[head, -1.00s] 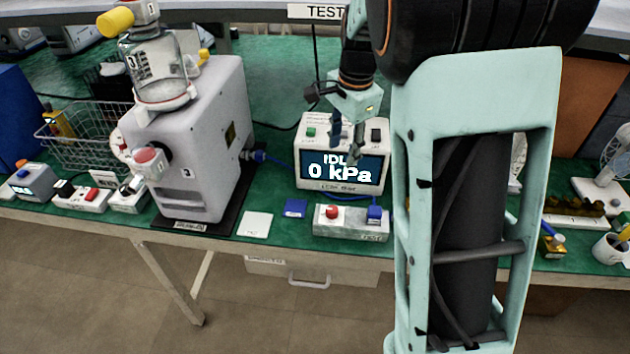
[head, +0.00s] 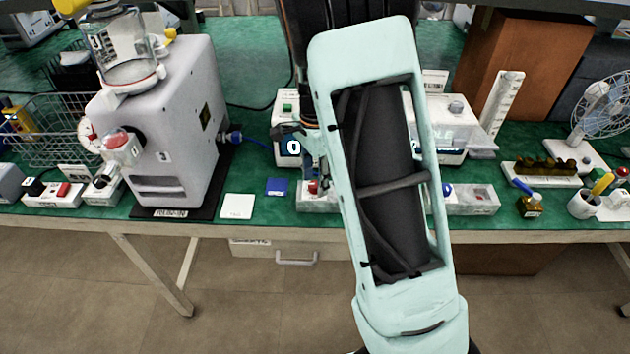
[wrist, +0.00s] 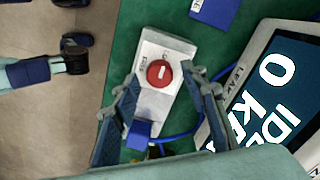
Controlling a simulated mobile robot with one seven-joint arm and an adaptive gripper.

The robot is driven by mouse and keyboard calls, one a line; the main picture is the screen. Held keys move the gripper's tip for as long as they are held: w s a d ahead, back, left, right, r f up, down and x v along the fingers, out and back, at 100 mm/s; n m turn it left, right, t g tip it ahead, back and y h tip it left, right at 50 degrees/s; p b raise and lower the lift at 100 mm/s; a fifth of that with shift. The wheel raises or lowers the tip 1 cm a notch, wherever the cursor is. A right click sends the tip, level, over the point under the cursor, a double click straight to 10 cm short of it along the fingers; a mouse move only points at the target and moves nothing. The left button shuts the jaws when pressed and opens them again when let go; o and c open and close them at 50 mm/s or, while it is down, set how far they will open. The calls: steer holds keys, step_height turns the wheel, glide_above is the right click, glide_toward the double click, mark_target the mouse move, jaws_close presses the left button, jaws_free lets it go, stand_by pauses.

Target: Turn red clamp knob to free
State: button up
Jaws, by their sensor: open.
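The red clamp knob (wrist: 159,73) sits on the grey test block (wrist: 148,106) in the wrist view, with a white mark across its top. A blue part (wrist: 139,133) is at the block's near end. My gripper (wrist: 160,82) is open, its two blue fingers on either side of the block, with the knob between the fingertips in the picture. I cannot tell if a finger touches it. In the head view the knob (head: 313,187) shows small beside my gripper, and my arm hides the middle of the block.
The leak meter (wrist: 270,90) stands close to the right finger in the wrist view. A blue pad (head: 277,186) and white card (head: 238,206) lie flat. Tools and a fan (head: 596,120) are at right.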

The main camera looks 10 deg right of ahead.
steer(key=shift+f, duration=0.35)
steer(key=shift+c, duration=0.5)
jaws_close()
